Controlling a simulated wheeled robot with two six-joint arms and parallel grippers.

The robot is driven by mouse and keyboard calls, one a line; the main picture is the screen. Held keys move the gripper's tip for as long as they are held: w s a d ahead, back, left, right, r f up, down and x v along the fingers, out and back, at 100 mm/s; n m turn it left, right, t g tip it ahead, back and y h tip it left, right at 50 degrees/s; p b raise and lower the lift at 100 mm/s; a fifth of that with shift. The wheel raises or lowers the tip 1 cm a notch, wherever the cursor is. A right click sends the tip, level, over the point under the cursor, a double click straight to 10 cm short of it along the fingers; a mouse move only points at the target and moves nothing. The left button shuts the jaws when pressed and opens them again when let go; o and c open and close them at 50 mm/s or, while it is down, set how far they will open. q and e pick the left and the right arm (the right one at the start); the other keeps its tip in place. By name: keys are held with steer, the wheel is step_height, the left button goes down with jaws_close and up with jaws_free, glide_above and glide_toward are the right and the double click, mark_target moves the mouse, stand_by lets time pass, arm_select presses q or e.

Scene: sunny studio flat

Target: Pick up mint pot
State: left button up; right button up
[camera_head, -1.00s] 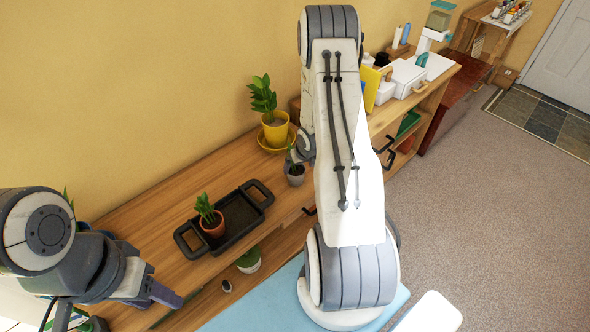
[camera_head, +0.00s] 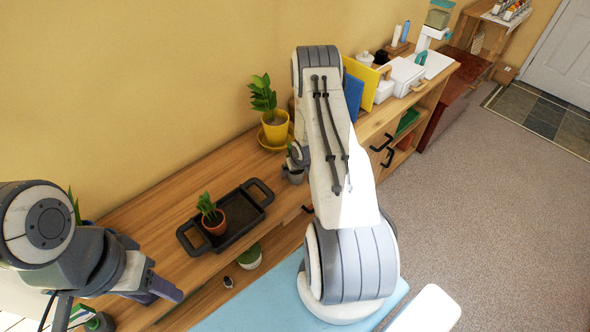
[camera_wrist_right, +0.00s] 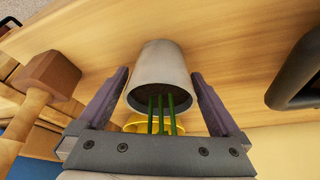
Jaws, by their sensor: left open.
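A small grey pot (camera_head: 294,177) stands on the wooden counter, mostly behind my right gripper (camera_head: 297,158) in the head view. In the right wrist view the grey pot (camera_wrist_right: 160,72) has dark soil and thin green stems and sits between the two spread fingers of my right gripper (camera_wrist_right: 160,78), with narrow gaps at its sides. A terracotta pot (camera_head: 214,226) with a leafy plant stands in the black tray (camera_head: 245,232). I cannot tell for certain which plant is mint. My left gripper (camera_head: 163,290) is open and empty at the lower left.
A yellow pot (camera_head: 275,134) stands on a yellow saucer near the wall. A white pot (camera_head: 250,263) is on the lower shelf. Blue (camera_head: 353,97) and yellow boards and white boxes (camera_head: 405,78) fill the right part of the counter.

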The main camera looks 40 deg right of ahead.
steer(key=c, duration=1.3)
steer(key=shift+o, duration=0.2)
steer(key=shift+r, duration=0.1)
